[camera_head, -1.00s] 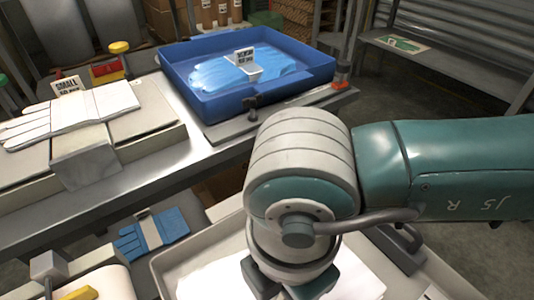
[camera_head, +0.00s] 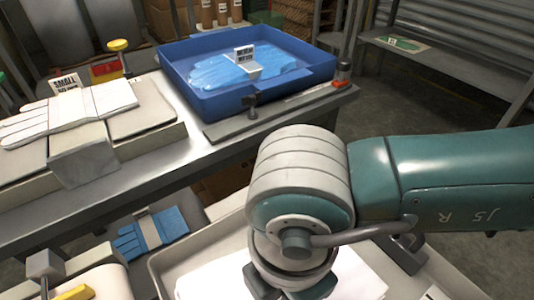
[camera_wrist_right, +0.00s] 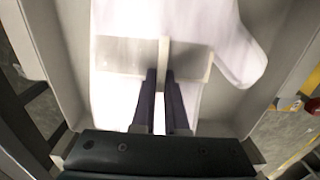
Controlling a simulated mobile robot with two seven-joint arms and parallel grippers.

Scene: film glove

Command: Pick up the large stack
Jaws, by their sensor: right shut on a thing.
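A white glove-shaped stack (camera_wrist_right: 215,25) lies in a pale grey tray (camera_wrist_right: 285,55) in the right wrist view, with a pale band (camera_wrist_right: 120,52) across it. My right gripper (camera_wrist_right: 160,72) has its two dark fingers close together at the upright middle piece of the band, shut on the stack there. In the head view the white stack (camera_head: 205,282) shows partly in the grey tray (camera_head: 160,268), and my right arm hides the fingers and much of the stack. My left gripper is not in view.
A blue tray (camera_head: 320,72) with blue gloves (camera_head: 215,72) and a small sign stands on the metal bench. White gloves (camera_head: 75,110) lie at the left beside a sign reading "SMALL". A banded blue glove (camera_head: 172,224) lies lower, below the bench edge.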

